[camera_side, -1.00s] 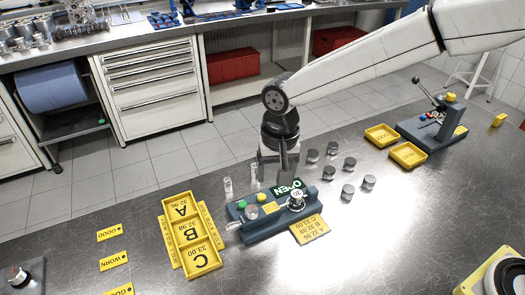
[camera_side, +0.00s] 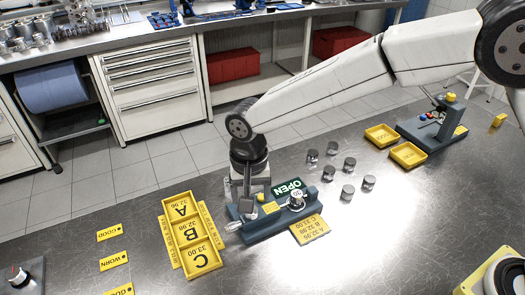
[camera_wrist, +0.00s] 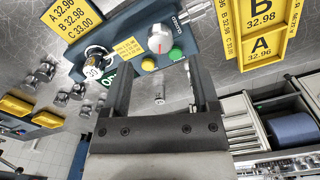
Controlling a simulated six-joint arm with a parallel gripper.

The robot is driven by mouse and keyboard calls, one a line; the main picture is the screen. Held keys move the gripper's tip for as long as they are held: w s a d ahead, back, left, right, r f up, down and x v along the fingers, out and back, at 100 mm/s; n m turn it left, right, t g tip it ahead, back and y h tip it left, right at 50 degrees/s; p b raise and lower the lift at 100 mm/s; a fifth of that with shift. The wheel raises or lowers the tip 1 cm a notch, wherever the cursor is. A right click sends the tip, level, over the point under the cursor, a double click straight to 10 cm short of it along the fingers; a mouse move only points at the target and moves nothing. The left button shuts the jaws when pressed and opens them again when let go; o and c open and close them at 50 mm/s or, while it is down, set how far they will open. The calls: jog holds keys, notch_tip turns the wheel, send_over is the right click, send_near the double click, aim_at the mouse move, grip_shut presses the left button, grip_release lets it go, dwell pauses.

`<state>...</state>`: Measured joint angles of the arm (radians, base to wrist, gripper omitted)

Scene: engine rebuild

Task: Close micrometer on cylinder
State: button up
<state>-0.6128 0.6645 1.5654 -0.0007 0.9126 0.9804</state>
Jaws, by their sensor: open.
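The dark blue-grey measuring fixture (camera_side: 275,226) stands on the metal bench, with a green OPEN sign (camera_side: 287,188) at its back. A silver micrometer part (camera_side: 233,226) juts from its left end; it also shows in the wrist view (camera_wrist: 194,9). A round silver piece with a red mark (camera_wrist: 160,40) sits on the fixture; I cannot tell whether the micrometer touches it. A green button (camera_wrist: 175,55) and a yellow button (camera_wrist: 148,65) are beside it. My gripper (camera_wrist: 160,68) is open and empty, pointing down over the fixture's button end. A small cylinder (camera_wrist: 160,98) shows between the fingers.
A yellow A/B/C tray (camera_side: 206,262) stands close left of the fixture. A yellow value card (camera_side: 310,231) lies at its front right. Several metal cylinders (camera_side: 348,191) stand to the right. A second fixture (camera_side: 432,128) and yellow bins (camera_side: 408,155) are farther right.

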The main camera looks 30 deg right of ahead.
jog(key=shift+f, duration=2.15)
grip_shut()
